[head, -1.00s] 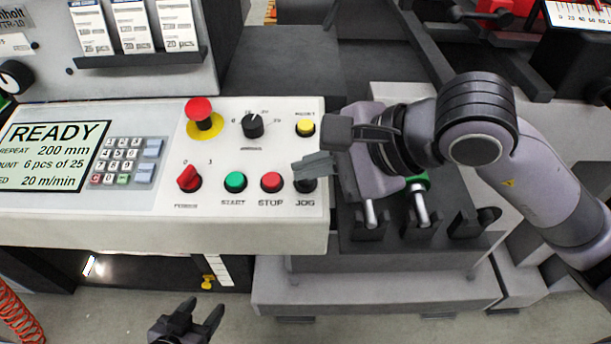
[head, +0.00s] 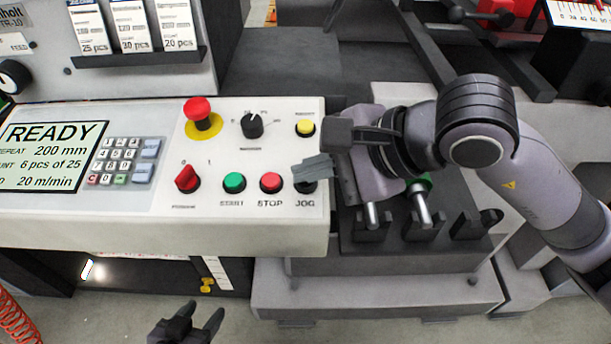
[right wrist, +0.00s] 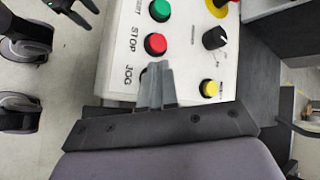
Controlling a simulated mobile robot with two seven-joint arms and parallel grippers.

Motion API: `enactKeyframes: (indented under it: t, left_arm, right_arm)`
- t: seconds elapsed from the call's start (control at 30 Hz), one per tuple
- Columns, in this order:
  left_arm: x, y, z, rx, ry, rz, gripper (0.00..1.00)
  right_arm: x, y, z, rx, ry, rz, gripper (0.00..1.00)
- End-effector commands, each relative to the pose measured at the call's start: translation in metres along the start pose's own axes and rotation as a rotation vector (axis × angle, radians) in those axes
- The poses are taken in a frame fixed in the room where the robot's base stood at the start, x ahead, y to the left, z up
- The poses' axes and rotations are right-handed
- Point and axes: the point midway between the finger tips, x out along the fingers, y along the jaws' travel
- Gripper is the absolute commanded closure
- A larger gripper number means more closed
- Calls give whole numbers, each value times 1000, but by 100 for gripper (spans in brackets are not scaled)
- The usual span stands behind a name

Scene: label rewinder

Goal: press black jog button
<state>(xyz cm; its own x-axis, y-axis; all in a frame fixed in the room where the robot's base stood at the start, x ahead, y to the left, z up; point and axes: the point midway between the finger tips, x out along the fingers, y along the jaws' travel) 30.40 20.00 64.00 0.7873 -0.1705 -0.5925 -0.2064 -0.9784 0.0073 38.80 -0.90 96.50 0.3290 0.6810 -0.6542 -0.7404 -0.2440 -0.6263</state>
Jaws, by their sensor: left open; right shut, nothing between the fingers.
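The black jog button (head: 305,187) is at the right end of the lower button row on the white control panel (head: 250,232), above the JOG label. My right gripper (head: 298,170) is shut and empty, with its fingertips over the upper part of the button in the head view. In the right wrist view the closed fingers (right wrist: 157,82) hide the button beside the JOG label. Whether the fingertips touch it cannot be told. My left gripper (head: 202,318) is open and empty, low in the head view, below and in front of the panel.
Close to the jog button are the red stop button (head: 271,183), the green start button (head: 234,182) and the yellow button (head: 305,127). A red emergency stop (head: 199,110) stands up from the panel. A dark rack (head: 420,232) holding tools is right of the panel.

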Motion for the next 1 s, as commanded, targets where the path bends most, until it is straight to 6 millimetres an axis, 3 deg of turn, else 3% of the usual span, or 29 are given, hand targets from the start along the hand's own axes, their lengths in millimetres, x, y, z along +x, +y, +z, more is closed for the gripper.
enactKeyframes:
  t: [0.6, 1.0]
  left_arm:
    - [2, 0, 5, 0, -4, 0, 46]
    - [-1, 0, 0, 0, -6, -1, 46]
  right_arm:
    - [2, 2, -2, 1, 2, 2, 100]
    - [-10, -7, 7, 0, 0, 1, 100]
